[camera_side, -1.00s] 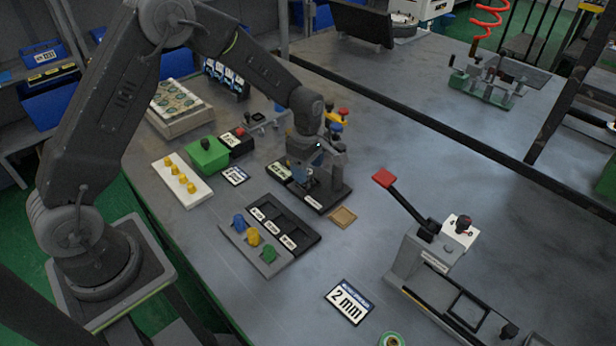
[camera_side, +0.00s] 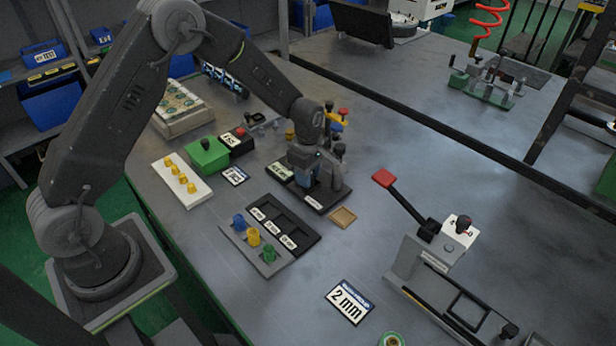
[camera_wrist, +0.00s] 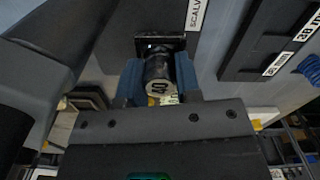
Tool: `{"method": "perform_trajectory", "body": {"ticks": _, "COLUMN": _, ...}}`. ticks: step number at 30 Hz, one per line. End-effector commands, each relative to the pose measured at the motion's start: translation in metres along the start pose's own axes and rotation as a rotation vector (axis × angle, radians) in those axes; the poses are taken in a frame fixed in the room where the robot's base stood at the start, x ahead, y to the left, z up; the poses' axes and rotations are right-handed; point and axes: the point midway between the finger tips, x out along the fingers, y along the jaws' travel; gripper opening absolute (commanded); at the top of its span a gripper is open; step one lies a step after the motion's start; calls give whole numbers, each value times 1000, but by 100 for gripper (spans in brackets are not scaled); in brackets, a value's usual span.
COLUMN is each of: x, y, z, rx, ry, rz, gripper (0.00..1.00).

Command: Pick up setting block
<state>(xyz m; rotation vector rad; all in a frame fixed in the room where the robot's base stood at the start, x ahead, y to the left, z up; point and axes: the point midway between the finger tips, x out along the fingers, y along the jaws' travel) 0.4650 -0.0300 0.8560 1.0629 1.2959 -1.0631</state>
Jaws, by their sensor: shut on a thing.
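My gripper (camera_side: 306,184) points down at a dark fixture (camera_side: 328,192) near the middle of the table in the side view. In the wrist view its two blue fingers (camera_wrist: 159,72) are shut on a small grey cylindrical piece with a dark mark on its pale end face, which I take as the setting block (camera_wrist: 160,86). The piece sits at a dark square opening in the fixture; I cannot tell whether it still touches it. In the side view the piece is hidden by my gripper.
A black tray with labelled slots (camera_side: 303,240) and a grey rack with blue, yellow and green knobs (camera_side: 232,241) stand in front. A small tan tray (camera_side: 343,217) lies to the right. A red-handled clamp fixture (camera_side: 435,255) stands further right. The table between is mostly clear.

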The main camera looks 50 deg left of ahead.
Motion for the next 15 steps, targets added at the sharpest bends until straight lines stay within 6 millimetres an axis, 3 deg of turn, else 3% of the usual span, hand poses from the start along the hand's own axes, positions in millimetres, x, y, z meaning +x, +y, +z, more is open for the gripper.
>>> {"method": "perform_trajectory", "body": {"ticks": 3, "x": -1, "y": 0, "z": 0, "rx": 0, "ry": 0, "rz": 1, "gripper": 0}}
{"method": "perform_trajectory", "body": {"ticks": 15, "x": -11, "y": 1, "z": 0, "rx": 0, "ry": -1, "rz": 4, "gripper": 0}}
